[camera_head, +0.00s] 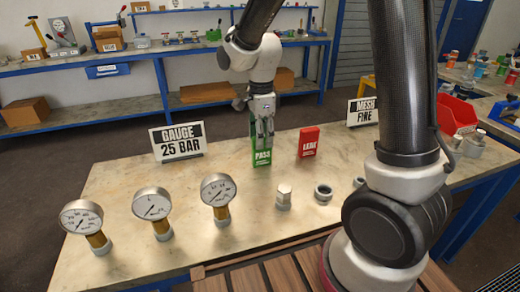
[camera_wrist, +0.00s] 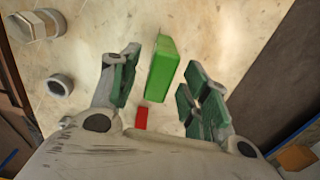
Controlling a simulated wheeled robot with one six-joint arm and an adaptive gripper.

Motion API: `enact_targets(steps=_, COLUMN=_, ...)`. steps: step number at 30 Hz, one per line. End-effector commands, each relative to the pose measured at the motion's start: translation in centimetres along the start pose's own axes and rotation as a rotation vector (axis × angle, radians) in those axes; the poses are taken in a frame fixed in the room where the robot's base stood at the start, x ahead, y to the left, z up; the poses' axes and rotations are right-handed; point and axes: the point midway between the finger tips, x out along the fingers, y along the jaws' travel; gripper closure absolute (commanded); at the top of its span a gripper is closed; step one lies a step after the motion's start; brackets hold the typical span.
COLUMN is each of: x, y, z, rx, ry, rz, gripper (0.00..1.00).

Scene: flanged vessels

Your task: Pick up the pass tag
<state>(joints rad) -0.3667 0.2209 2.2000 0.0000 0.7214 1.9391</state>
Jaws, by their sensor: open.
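The green pass tag (camera_head: 262,157) stands upright on the table, with "PASS" in white letters on its face. In the wrist view the pass tag (camera_wrist: 162,69) shows as a green block between and just beyond my two fingers. My gripper (camera_head: 262,138) points down directly over the tag in the head view, its fingers at the tag's upper part. In the wrist view my gripper (camera_wrist: 158,85) is open, with green pads on both fingers and visible gaps beside the tag. Whether a finger touches it I cannot tell.
A red LEAK tag (camera_head: 309,142) stands to the right of the pass tag. Several gauges, such as one nearby (camera_head: 217,190), stand front left. A hex fitting (camera_head: 284,195) and a ring (camera_head: 323,194) are in front. The GAUGE 25 BAR sign (camera_head: 177,141) stands at left, the MESH FINE sign (camera_head: 363,111) behind right.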

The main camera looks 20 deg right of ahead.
Motion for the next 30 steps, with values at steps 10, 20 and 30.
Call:
enact_targets(steps=10, x=4.8, y=-0.1, z=-0.6, rx=-0.001, ry=0.0, rz=0.001, gripper=0.54)
enact_targets(steps=20, x=5.1, y=-0.1, z=-0.6, rx=-0.001, ry=0.0, rz=-0.001, gripper=0.65)
enact_targets(steps=30, x=5.1, y=-0.1, z=-0.6, rx=-0.002, ry=0.0, rz=-0.001, gripper=0.97)
